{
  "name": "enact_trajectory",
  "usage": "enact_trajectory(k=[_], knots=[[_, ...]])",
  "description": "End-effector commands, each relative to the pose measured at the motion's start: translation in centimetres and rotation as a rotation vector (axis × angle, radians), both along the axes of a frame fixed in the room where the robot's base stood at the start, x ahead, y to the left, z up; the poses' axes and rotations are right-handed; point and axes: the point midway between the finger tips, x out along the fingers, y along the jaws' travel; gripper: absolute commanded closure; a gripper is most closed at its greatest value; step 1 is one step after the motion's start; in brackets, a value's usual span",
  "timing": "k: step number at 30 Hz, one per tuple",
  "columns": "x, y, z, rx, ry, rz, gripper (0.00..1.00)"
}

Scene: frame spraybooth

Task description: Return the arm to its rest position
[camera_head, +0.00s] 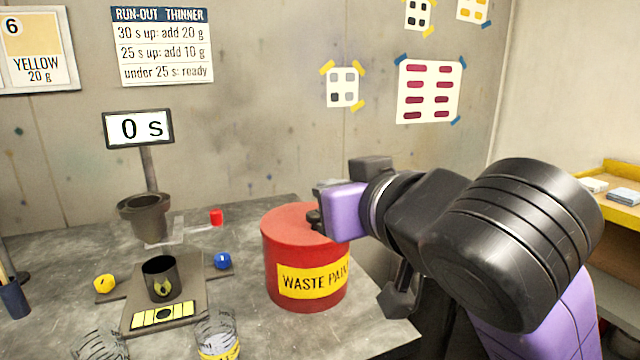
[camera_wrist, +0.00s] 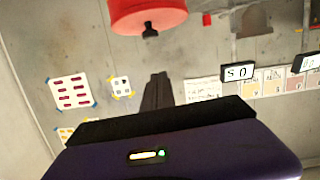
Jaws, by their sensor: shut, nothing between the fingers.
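My gripper (camera_wrist: 160,76) shows in the wrist view as two dark fingers pressed together, with nothing between them. In the head view my arm reaches in from the lower right, bent, with its purple hand beside the upper right of the red waste paint can (camera_head: 285,250). The fingertips are hard to make out there. The hand overlaps the can's lid in the picture; I cannot tell how far apart they are. The can also shows at the top of the wrist view (camera_wrist: 165,18), with a dark knob (camera_wrist: 150,31).
A scale (camera_head: 190,295) holding a dark cup (camera_head: 160,279) stands left, below a funnel-like cup (camera_head: 146,217) and a timer display (camera_head: 139,128) reading 0 s. Clear beakers (camera_head: 218,335) stand at the front. A yellow-edged shelf (camera_head: 618,209) is at right.

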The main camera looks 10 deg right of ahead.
Motion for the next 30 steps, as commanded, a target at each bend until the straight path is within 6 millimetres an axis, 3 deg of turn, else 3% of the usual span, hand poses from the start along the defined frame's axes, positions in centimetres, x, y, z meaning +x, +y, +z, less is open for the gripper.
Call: enact_trajectory(k=[4, 11, 16, 21, 26, 30], knots=[[-1.9, -0.5, 0.6, 0.002, 0.000, 0.002, 1.00], [-2.9, -0.3, 1.6, -0.009, -0.038, 0.024, 1.00], [-3.0, 1.1, 5.4, 0.001, -0.197, 0.090, 1.00], [-3.4, 1.2, 8.5, 0.062, -0.362, 0.134, 1.00], [-3.8, 0.2, 9.5, 0.150, -0.473, 0.144, 1.00], [-4.2, -1.3, 9.1, 0.232, -0.546, 0.124, 1.00]])
